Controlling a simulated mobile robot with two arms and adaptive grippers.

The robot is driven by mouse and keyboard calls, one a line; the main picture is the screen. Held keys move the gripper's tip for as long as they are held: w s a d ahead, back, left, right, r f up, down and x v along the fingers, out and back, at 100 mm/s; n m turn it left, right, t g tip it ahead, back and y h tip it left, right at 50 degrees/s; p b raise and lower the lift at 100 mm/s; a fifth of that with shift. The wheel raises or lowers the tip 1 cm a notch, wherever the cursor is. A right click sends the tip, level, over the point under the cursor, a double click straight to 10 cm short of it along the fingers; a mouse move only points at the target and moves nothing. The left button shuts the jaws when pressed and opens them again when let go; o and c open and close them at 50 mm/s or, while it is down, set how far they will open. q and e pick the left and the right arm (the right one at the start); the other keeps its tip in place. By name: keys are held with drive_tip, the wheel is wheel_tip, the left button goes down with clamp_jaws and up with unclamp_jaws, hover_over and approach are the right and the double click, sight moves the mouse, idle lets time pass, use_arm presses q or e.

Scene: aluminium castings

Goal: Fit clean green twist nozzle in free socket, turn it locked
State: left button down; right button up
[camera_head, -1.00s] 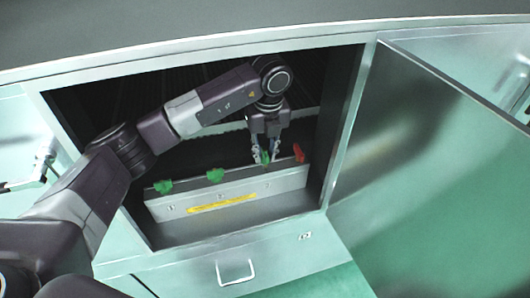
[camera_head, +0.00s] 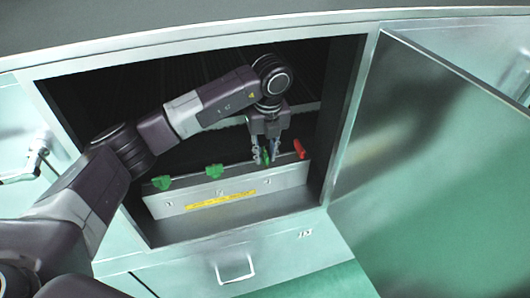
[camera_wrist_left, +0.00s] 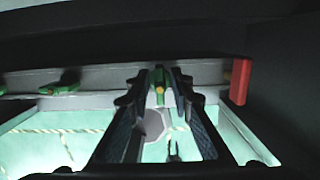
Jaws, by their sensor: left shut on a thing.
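My left gripper (camera_head: 267,157) reaches into the open cabinet from above and is shut on a green twist nozzle (camera_head: 266,158). In the left wrist view the nozzle (camera_wrist_left: 159,88) sits between the fingertips (camera_wrist_left: 160,78) at the rail. Its long side points across the rail there. The metal rail (camera_head: 285,182) carries two other green nozzles, one at the left end (camera_head: 162,183) and one in the middle (camera_head: 214,171). The socket under the held nozzle is hidden, so I cannot tell how deep the nozzle sits. My right gripper is not in view.
A red piece (camera_head: 299,149) stands at the rail's right end, close to my left gripper; it also shows in the left wrist view (camera_wrist_left: 240,82). A yellow label strip (camera_head: 222,200) is on the rail's front. The cabinet door (camera_head: 440,160) stands open at the right.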

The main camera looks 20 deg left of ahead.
sight(265, 152)
use_arm(q)
drive_tip(key=shift+f+b, duration=0.4)
drive_tip(key=shift+f, duration=0.2)
drive_tip(key=c, duration=1.6)
unclamp_jaws()
drive_tip(key=shift+r, duration=0.15)
drive_tip(key=r, duration=0.7)
drive_tip(key=shift+s+d+r, duration=0.15)
drive_tip(key=shift+s+d, duration=0.1)
drive_tip(key=shift+s, duration=0.1)
